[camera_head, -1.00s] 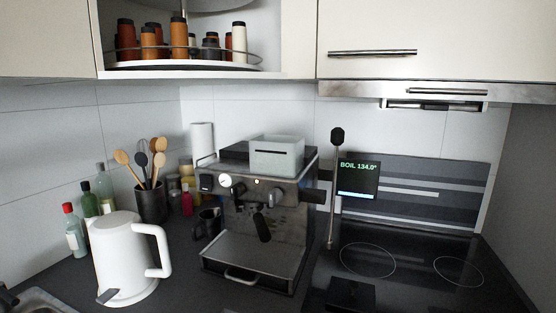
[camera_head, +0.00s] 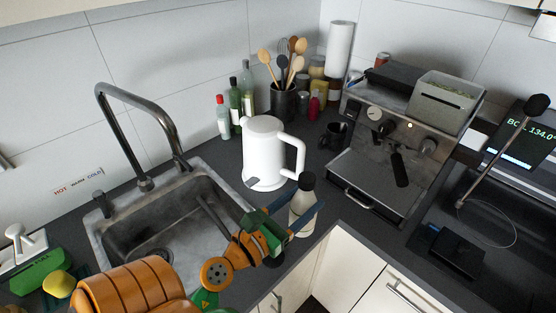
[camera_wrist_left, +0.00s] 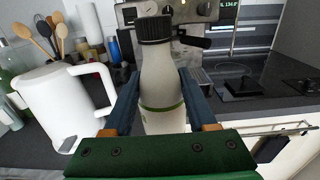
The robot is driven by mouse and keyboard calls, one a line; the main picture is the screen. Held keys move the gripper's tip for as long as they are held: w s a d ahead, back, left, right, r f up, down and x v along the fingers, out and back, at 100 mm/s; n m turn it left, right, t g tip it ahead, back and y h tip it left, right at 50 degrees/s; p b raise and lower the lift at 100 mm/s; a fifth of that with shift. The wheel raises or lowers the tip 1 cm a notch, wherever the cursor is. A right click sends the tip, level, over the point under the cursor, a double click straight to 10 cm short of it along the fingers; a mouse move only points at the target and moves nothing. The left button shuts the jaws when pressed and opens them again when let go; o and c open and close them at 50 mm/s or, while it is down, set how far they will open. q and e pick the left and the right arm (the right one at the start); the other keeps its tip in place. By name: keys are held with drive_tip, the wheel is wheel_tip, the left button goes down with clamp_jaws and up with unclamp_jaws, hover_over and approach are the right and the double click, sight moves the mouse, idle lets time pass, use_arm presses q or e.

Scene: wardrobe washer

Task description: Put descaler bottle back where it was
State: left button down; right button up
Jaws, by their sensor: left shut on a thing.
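The descaler bottle (camera_head: 302,203) is white with a black cap and stands upright in my left gripper (camera_head: 297,214), in front of the kettle near the counter's front edge. My left gripper's blue fingers are shut on it from both sides. In the left wrist view the bottle (camera_wrist_left: 158,82) fills the middle, with a green band around its body and the fingers at both sides. Its base is hidden, so I cannot tell whether it touches the counter. My right gripper is not in view.
The white kettle (camera_head: 264,155) stands just behind the bottle. The sink (camera_head: 152,222) with its faucet lies left. The coffee machine (camera_head: 391,147) stands right, with the cooktop (camera_head: 497,216) beyond it. Utensils (camera_head: 284,92) and several bottles stand along the wall.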

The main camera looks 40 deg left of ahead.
use_arm(q)
drive_tip(key=w+a+f+b, duration=0.2)
drive_tip(key=w+f+b, duration=0.1)
drive_tip(key=f, duration=0.1)
drive_tip(key=w+a+f+b, duration=0.3)
drive_tip(key=w+f+b, duration=0.1)
drive_tip(key=f, duration=0.1)
drive_tip(key=w+a+f+b, duration=0.2)
drive_tip(key=w+f+b, duration=0.1)
drive_tip(key=w+f, duration=0.1)
drive_tip(key=shift+a+f, duration=0.15)
drive_tip(key=shift+a, duration=0.1)
drive_tip(key=shift+c, duration=1.9)
unclamp_jaws()
drive_tip(key=shift+o, duration=0.9)
drive_tip(key=shift+r, duration=0.2)
drive_tip(key=shift+s, duration=0.1)
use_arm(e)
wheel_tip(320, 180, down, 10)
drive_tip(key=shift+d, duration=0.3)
use_arm(q)
drive_tip(key=shift+r, duration=0.1)
